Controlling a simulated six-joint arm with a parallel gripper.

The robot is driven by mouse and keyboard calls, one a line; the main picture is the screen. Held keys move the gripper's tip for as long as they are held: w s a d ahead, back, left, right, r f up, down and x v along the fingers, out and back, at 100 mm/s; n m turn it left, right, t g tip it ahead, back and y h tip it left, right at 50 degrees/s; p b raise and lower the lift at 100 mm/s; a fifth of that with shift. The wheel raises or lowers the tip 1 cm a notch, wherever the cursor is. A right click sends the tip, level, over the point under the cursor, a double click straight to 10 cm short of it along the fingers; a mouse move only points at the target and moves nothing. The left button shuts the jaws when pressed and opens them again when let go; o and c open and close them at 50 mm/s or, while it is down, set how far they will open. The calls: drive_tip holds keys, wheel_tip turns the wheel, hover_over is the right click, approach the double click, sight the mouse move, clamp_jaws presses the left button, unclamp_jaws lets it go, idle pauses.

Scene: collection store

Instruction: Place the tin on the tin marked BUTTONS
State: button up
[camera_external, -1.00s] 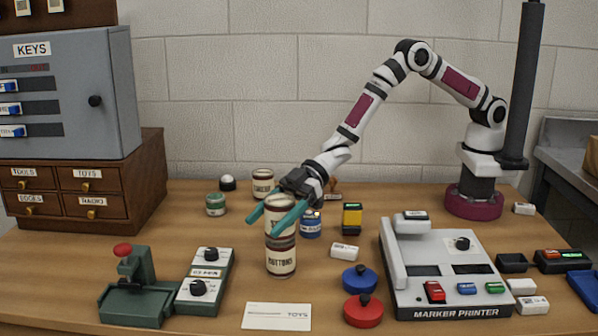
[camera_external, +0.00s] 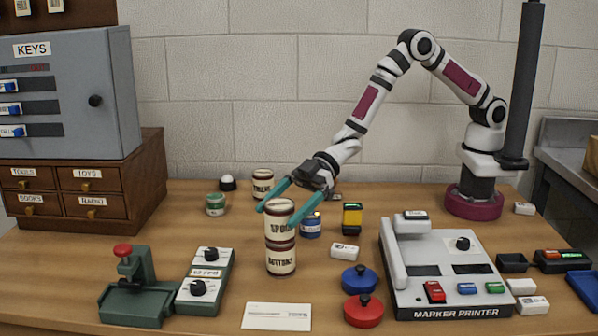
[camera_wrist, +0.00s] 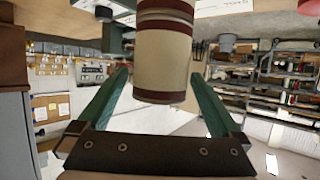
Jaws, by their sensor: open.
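The tin marked BUTTONS (camera_external: 281,262), cream with dark red bands, stands upright on the table in the external view. A similar cream tin marked SPOOLS (camera_external: 280,222), its label partly covered, sits upright on top of it. My gripper (camera_external: 278,216) is open, with its two teal fingers at either side of the upper tin's top. In the wrist view the upper tin (camera_wrist: 163,52) is ahead of the spread fingers (camera_wrist: 160,88), with clear gaps on both sides.
The marker printer (camera_external: 445,295) is at right. A green press (camera_external: 138,295) and a control box (camera_external: 206,282) are at left.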

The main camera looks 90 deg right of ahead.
drive_tip(key=s+d+r+m+h, duration=0.3)
drive_tip(key=d, duration=0.5)
drive_tip(key=s+d+r+m+h, duration=0.2)
drive_tip(key=s+d+r+h, duration=0.15)
drive_tip(key=d, duration=0.55)
drive_tip(key=s+d+r+m+h, duration=0.2)
drive_tip(key=s+d+m+h, duration=0.15)
drive_tip(key=d, duration=0.45)
drive_tip(key=s+d+m+g, duration=0.2)
drive_tip(key=s+d+g, duration=0.1)
drive_tip(key=s, duration=0.6)
drive_tip(key=s+d+m+g, duration=0.2)
drive_tip(key=s+m+g, duration=0.1)
drive_tip(key=s, duration=0.6)
drive_tip(key=s+a+r+m+g+y, duration=0.1)
drive_tip(key=s+a+m+g, duration=0.1)
drive_tip(key=s, duration=0.9)
drive_tip(key=shift+s+a+r+g+y, duration=0.3)
drive_tip(key=shift+s+a+g, duration=0.1)
drive_tip(key=shift+a, duration=0.1)
